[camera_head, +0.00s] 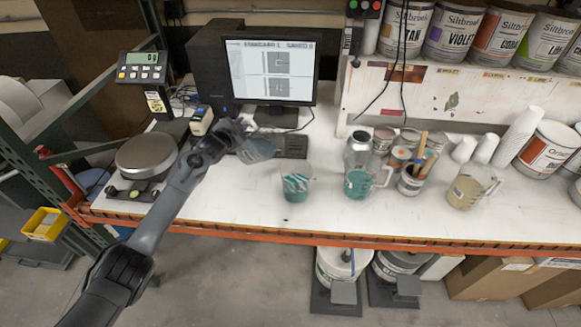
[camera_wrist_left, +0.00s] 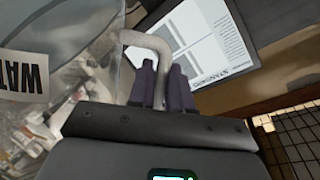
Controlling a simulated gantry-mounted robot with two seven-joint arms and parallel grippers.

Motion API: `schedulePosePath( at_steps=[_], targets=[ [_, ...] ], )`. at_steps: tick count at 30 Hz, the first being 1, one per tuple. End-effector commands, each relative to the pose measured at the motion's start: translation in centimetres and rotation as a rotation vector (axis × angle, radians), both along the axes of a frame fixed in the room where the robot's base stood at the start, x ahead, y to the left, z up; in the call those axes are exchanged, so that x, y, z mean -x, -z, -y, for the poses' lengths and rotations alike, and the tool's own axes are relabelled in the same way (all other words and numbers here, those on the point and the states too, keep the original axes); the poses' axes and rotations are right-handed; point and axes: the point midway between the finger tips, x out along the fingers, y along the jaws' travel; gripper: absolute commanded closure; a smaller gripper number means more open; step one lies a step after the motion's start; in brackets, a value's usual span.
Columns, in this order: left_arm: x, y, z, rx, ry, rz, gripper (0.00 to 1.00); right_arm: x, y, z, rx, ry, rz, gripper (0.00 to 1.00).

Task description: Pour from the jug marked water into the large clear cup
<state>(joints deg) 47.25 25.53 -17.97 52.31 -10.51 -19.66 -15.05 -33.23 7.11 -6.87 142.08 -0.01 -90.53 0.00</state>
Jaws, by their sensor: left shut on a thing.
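The jug marked water (camera_wrist_left: 50,60) is clear, with a white label reading "WAT" in the left wrist view. My left gripper (camera_wrist_left: 158,85) is shut on its grey handle (camera_wrist_left: 150,42). In the head view this jug (camera_head: 258,151) is held left of and behind the large clear cup, in front of the monitor, and looks tilted. My left gripper (camera_head: 236,133) partly covers it. The large clear cup (camera_head: 296,184) stands upright on the bench with teal and white streaked contents. The jug and cup are apart. My right gripper is not in view.
A clear jug with teal contents (camera_head: 358,184) and a container of brushes (camera_head: 411,180) stand to the cup's right, then a jug with beige contents (camera_head: 470,187). A round scale (camera_head: 146,157) is at left. The bench's front edge (camera_head: 300,235) is orange.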

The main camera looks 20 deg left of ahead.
Motion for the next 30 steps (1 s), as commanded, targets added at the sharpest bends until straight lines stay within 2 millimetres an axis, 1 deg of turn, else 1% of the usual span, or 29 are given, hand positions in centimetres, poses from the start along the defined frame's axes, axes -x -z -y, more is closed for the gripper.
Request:
schedulePosePath(
  at_steps=[8,30],
  targets=[
    [-0.02,-0.59,0.09,-0.013,0.000,0.009,1.00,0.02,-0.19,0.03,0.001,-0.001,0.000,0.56],
    [0.05,-1.09,0.40,-0.050,0.000,0.016,1.00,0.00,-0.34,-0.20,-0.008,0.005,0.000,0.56]
  ],
)
